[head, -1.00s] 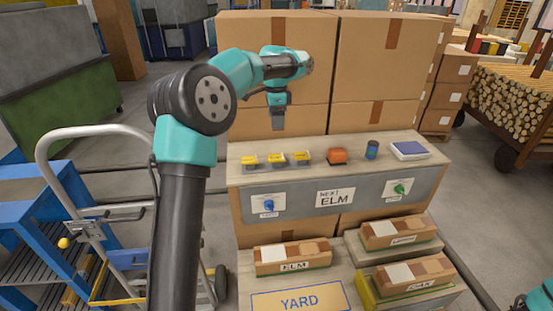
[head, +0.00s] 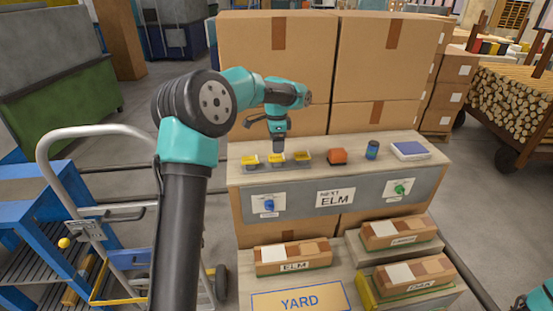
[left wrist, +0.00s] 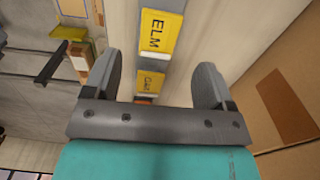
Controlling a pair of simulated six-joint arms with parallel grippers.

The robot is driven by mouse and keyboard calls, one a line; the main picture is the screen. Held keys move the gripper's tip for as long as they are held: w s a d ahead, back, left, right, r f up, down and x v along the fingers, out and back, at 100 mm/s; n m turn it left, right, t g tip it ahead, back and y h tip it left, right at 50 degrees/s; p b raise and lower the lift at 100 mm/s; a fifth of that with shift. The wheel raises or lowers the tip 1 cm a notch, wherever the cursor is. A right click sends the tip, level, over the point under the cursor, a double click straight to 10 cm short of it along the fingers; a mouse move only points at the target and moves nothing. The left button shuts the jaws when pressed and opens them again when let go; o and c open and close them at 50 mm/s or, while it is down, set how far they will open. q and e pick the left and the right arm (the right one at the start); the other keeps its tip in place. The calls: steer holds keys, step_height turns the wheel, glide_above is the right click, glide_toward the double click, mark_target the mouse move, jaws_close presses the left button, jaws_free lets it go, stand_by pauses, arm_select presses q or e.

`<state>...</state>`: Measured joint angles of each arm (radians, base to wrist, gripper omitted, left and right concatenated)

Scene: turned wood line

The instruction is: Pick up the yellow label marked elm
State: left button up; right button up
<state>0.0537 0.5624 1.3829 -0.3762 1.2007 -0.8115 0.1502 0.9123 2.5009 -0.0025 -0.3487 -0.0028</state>
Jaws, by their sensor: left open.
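Three yellow labels sit in a row in small grey holders on the shelf top; their words are too small to read in the head view. In the left wrist view, the yellow label marked ELM (left wrist: 158,38) lies face up just past my fingertips. It appears to be the middle label (head: 276,159) of the row. A second yellow label (left wrist: 150,85) shows between the fingers, its word unclear. My left gripper (head: 279,147) points down close above the middle label, and it also shows in the left wrist view (left wrist: 158,65), open and empty. My right gripper is out of view.
Right of the labels stand an orange block (head: 337,156), a blue cylinder (head: 371,149) and a blue-edged pad (head: 409,150). Tall cardboard boxes (head: 277,60) rise close behind the shelf. A sign (head: 335,198) on the front reads NEXT ELM. Marked boxes lie lower down.

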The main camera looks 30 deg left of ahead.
mark_target(277, 157)
arm_select(q)
steer(key=shift+f, duration=2.5)
steer(key=shift+f, duration=0.25)
steer(key=shift+c, duration=0.4)
steer(key=c, duration=0.9)
